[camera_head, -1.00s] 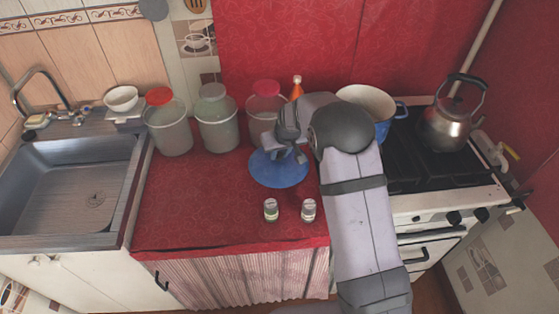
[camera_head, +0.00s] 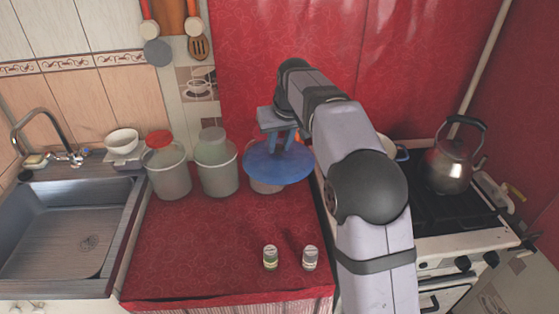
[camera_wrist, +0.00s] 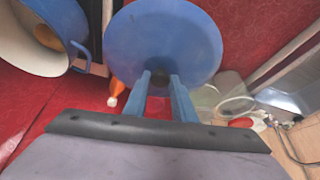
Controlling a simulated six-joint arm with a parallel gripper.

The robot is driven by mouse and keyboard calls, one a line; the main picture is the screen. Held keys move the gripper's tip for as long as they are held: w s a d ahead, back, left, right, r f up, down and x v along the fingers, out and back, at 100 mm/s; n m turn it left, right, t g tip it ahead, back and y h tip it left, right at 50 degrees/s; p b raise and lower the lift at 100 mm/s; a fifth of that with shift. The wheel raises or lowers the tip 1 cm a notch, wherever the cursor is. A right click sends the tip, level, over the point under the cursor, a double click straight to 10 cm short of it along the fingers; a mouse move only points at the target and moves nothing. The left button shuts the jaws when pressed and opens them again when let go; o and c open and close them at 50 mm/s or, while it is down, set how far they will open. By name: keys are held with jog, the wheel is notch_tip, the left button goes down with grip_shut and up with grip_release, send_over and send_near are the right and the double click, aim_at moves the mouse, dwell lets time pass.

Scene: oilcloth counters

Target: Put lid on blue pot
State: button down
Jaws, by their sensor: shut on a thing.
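The blue round lid (camera_head: 278,163) is held up in the air above the red counter, in front of a jar. My gripper (camera_head: 282,138) is shut on the lid from above. In the wrist view, the two fingers of my gripper (camera_wrist: 163,85) meet at the middle of the lid (camera_wrist: 165,35). The blue pot (camera_wrist: 45,35) is at the left of the wrist view, open, with its handle showing and something brown inside. In the head view, the pot (camera_head: 401,152) is on the stove, mostly hidden behind my arm; only part of its rim and handle shows.
A metal kettle (camera_head: 450,165) stands on the stove right of the pot. Jars (camera_head: 168,170) with coloured lids stand along the back of the counter. Two small shakers (camera_head: 270,257) stand near the front. The counter's middle is clear. A sink (camera_head: 65,230) is at left.

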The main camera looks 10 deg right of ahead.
aim_at(280, 148)
jog(key=shift+r, duration=1.4)
jog(key=shift+r, duration=0.1)
jog(key=shift+d+r+p, duration=0.2)
jog(key=shift+r+p, duration=0.05)
jog(key=shift+p, duration=0.15)
jog(key=d+m+h+p, duration=0.2)
jog(key=d+m+p, duration=0.2)
jog(key=d+p, duration=1.85)
jog(key=w+d+r+m, duration=0.1)
jog(key=w+d+m, duration=0.1)
jog(key=w+d, duration=0.3)
jog(key=shift+w+h, duration=0.3)
jog(key=shift+w, duration=0.85)
jog(key=shift+d+r, duration=0.1)
jog(key=shift+r, duration=0.05)
